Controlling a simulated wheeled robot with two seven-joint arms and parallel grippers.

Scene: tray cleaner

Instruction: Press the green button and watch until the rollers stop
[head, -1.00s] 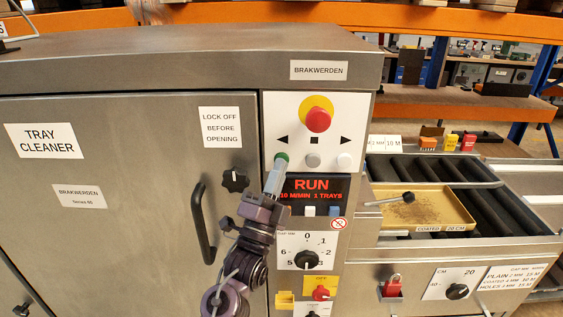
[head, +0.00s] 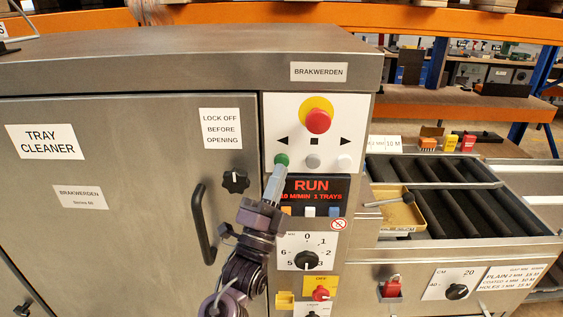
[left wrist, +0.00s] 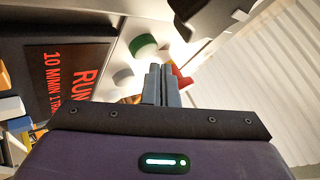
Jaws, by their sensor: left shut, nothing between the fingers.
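The green button (head: 281,160) is on the white control panel, under the left arrow and left of a grey and a white button. My left gripper (head: 277,170) is shut and empty, with its fingertips just below the green button. In the left wrist view the green button (left wrist: 143,46) shows beyond the closed fingertips (left wrist: 161,70), with a visible gap. The display (head: 313,194) reads RUN, 10 M/MIN, 1 TRAYS. The dark rollers (head: 450,190) are on the right. A yellow tray (head: 402,212) lies partly inside the machine opening. My right gripper does not show.
A red emergency knob (head: 318,121) sits above the button row. A door handle (head: 203,225) and a black star knob (head: 235,181) stick out left of my arm. Below the display are a black dial (head: 306,260) and a red switch (head: 320,293).

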